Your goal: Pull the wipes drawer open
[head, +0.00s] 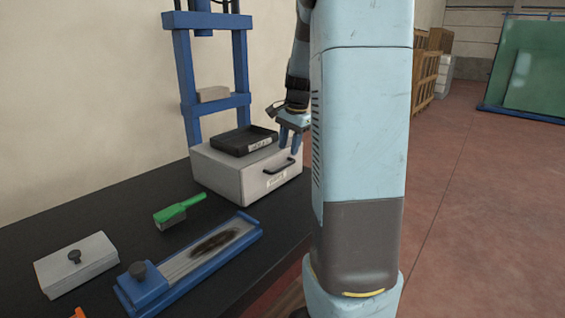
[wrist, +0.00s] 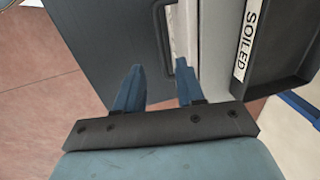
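The wipes drawer is the front of a light grey box (head: 232,178) on the dark bench, with a black bar handle (head: 281,166) and a small white label. It looks shut in the head view. My gripper (head: 291,143) hangs fingers-down just above the drawer's front edge, near the handle. In the wrist view my gripper (wrist: 160,75) is open, with two blue fingers apart and nothing between them. The dark handle (wrist: 161,36) lies ahead of the gap between the fingertips, and I see no contact.
A black tray (head: 243,141) sits on the box; its SOILED label shows in the wrist view (wrist: 245,42). A blue press frame (head: 184,75) stands behind. A green brush (head: 180,210), a blue-framed stone (head: 230,254) and a lidded grey box (head: 76,264) lie on the bench.

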